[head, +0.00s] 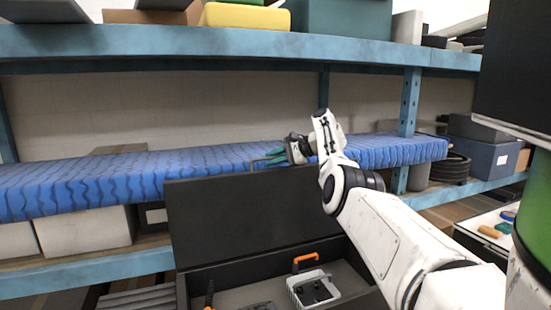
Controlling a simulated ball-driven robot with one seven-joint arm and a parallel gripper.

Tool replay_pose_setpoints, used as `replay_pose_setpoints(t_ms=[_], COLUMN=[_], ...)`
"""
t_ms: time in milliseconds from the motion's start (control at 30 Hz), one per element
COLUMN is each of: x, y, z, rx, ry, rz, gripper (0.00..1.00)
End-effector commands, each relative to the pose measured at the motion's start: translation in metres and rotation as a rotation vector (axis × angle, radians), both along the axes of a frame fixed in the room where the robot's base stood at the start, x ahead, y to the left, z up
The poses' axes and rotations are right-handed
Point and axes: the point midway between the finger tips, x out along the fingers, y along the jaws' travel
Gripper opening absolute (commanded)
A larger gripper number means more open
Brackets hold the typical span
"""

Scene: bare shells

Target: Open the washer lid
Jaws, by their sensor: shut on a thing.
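The washer shows as a dark, chest-like box (182,291) at the lower middle. Its wide dark lid (225,215) stands raised, close to upright, along the back of the box, and the inside is in view. My gripper (268,160) is at the lid's top edge, right of its middle, with teal fingers shut there. How far the fingers reach over the edge is too small to tell. My white arm comes in from the lower right and hides the right part of the lid and box.
Inside the box are a grey item with an orange handle (306,258) and other small things. Behind the lid, a blue shelf rack (410,100) carries a long blue padded slab (90,180). A tray with small coloured items (490,231) is at the right.

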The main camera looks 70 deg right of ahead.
Motion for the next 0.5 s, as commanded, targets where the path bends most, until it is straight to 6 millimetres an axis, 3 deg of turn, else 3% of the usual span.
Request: replay_pose_setpoints(t_ms=[367,400,500], x=[-0.0002,-0.0003,-0.0003], y=[-0.0001,-0.0001,-0.0001], z=[-0.0012,-0.0011,-0.0011], rx=[0.001,0.001,0.001], ry=[0.000,0.000,0.001], rz=[-0.001,-0.001,-0.001], gripper=[0.00,0.20,0.30])
